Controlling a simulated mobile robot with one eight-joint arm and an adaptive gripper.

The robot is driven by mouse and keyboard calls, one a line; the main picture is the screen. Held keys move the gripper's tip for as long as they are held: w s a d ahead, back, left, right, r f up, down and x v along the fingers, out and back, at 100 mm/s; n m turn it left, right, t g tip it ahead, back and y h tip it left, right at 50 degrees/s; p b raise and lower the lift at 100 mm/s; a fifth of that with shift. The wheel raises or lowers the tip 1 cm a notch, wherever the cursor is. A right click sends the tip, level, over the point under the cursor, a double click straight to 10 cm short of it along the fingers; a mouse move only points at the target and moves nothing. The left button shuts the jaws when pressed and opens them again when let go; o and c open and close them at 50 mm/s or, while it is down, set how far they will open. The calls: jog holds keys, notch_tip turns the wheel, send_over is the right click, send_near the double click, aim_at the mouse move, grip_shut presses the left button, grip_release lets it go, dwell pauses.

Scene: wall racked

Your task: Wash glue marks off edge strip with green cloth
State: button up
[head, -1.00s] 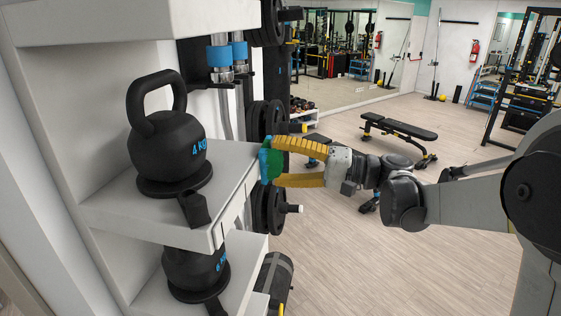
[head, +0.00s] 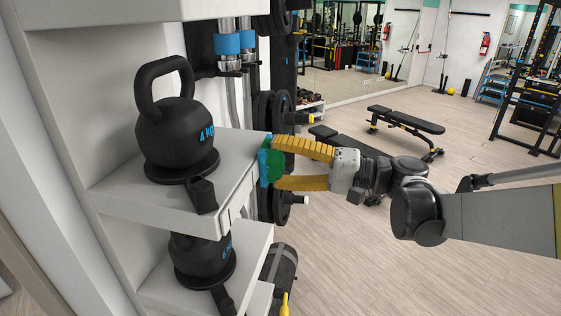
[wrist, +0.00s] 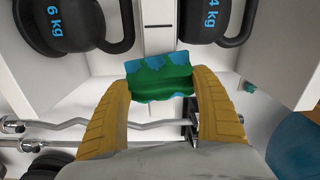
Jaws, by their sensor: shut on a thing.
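My gripper (head: 303,166) has two ribbed yellow fingers shut on a green cloth (head: 275,164) with blue patches. The cloth is at the far end of the upper white shelf's front edge strip (head: 246,188); whether it touches the strip is unclear. Pale rectangular patches (head: 224,219) show on the strip nearer me; I cannot tell whether they are glue marks. In the wrist view the cloth (wrist: 161,77) is bunched between the fingertips, hiding what lies behind it. A small teal spot (wrist: 250,87) shows to its right there.
Another kettlebell (head: 200,262) stands below. Weight plates (head: 283,207) are behind the gripper. Open floor lies right, with a bench (head: 405,120) farther back.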

jog(key=shift+v, duration=3)
jog(key=shift+r, duration=0.1)
jog(key=v, duration=0.3)
jog(key=shift+b, duration=0.35)
